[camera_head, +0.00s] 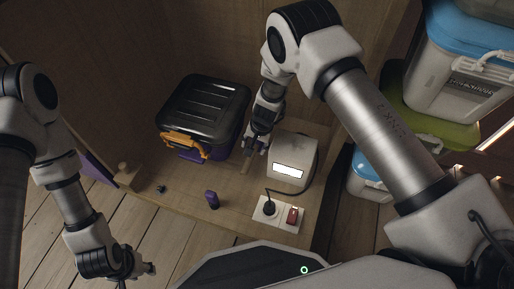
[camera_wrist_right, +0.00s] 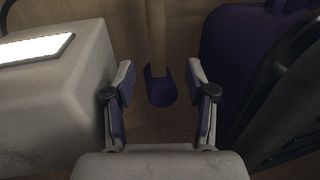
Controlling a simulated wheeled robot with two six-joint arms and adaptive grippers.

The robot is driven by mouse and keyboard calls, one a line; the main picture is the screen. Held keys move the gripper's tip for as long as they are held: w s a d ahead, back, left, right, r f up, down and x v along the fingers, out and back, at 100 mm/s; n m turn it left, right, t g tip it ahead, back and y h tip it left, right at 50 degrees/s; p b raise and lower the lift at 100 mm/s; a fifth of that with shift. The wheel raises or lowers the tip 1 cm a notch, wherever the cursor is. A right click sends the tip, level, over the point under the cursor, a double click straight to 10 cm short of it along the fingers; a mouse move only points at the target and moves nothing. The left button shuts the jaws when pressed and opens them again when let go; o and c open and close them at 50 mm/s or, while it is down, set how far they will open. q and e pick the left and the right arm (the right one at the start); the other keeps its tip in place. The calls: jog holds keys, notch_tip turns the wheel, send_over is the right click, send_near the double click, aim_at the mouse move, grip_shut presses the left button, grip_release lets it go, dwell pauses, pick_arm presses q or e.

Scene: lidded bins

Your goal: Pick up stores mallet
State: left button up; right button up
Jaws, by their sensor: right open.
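In the right wrist view, a pale wooden stick with a purple rounded end (camera_wrist_right: 160,88), which looks like the mallet, lies between the fingers of my right gripper (camera_wrist_right: 160,98). The fingers are open and stand apart from it on both sides. In the head view, a wooden handle (camera_head: 246,160) shows just below my right gripper (camera_head: 256,143), between the dark-lidded bin and the white device. The rest of it is hidden there. My left gripper (camera_head: 146,269) hangs low at the left, away from these things; its finger opening is unclear.
The dark-lidded purple bin (camera_head: 205,100) with orange latch stands left of my right gripper. The white device (camera_head: 292,155) stands close on the right, cabled to a socket block (camera_head: 276,213). Blue-lidded bins (camera_head: 455,75) are at right.

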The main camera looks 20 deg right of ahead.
notch_tip(320, 180, down, 2)
jog(key=shift+f+b, duration=0.15)
jog(key=shift+b, duration=0.2)
jog(key=f+b, duration=0.1)
jog(key=f, duration=0.1)
jog(key=f+b, duration=0.2)
jog(key=a+f+b, duration=0.1)
jog(key=f, duration=0.1)
jog(key=shift+w+a+f, duration=0.1)
jog(key=shift+w+f, duration=0.3)
jog(key=shift+r, duration=0.1)
grip_shut()
